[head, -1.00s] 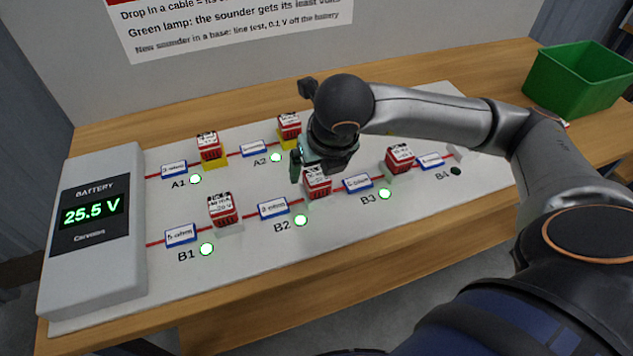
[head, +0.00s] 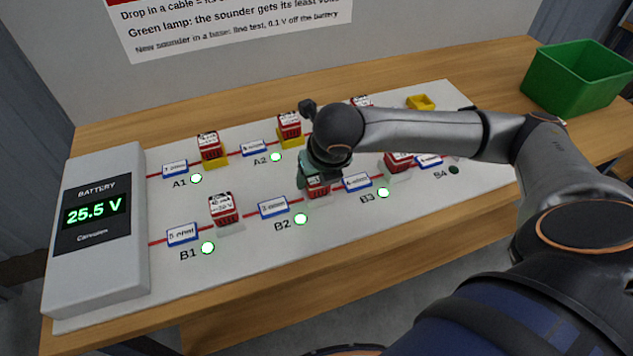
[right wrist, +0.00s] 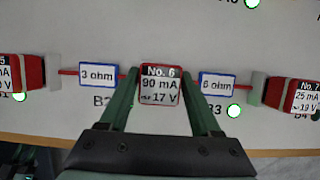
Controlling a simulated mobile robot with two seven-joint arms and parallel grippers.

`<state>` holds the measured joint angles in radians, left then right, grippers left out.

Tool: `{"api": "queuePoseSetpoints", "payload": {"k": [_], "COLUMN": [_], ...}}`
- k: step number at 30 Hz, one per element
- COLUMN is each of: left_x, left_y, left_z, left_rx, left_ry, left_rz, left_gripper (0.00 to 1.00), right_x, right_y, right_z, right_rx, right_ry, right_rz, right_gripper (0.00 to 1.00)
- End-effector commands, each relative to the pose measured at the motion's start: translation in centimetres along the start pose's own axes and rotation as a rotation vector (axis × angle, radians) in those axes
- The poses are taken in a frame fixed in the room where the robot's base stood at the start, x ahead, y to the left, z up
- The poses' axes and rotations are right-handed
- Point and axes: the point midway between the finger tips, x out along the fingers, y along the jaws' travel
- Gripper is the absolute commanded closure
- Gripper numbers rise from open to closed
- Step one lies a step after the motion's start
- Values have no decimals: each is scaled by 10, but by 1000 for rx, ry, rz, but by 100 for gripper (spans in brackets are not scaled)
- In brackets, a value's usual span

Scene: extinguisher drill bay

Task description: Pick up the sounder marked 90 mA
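The sounder marked 90 mA, No. 6 (right wrist: 161,88), is a red block with a white label reading 90 mA and 17 V. It sits at B2 on the board, and in the head view its red body (head: 318,189) shows under my right gripper (head: 319,178). In the right wrist view the two green fingers of my right gripper (right wrist: 160,88) stand on either side of the sounder, apparently open with narrow gaps. The fingertips are partly hidden beside it. My left gripper is not in view.
Neighbouring sounders stand at B1 (head: 223,209), A2 (head: 289,126) and B3 (head: 399,162); No. 7 (right wrist: 303,97) is right in the wrist view. Ohm cable blocks (right wrist: 98,74) lie close to both fingers. An empty yellow base (head: 421,102) and green bin (head: 577,78) are at right.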

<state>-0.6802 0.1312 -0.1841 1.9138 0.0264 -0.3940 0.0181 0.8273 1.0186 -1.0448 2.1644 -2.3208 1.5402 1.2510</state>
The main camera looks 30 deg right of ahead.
Motion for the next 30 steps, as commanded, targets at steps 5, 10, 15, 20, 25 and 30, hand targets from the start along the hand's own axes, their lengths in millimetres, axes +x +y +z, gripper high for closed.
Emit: {"api": "queuePoseSetpoints", "payload": {"k": [5, 10, 15, 20, 25, 30], "left_x": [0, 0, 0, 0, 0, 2], "left_y": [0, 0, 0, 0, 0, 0], "left_z": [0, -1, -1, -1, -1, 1], "left_rx": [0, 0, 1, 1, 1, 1], "left_ry": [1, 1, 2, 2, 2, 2], "left_rz": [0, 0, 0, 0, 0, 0], "left_gripper": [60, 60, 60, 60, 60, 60], "right_x": [0, 0, 0, -1, -1, -7], "right_y": [0, 0, 0, 0, 0, 0], "right_z": [0, 0, 0, 1, 1, 4], "right_rx": [0, 0, 0, 0, 1, 1], "right_ry": [0, 0, 0, -2, -2, -3], "right_rz": [0, 0, 0, 0, 1, 2], "right_gripper": [57, 76, 95, 100, 100, 100]}}
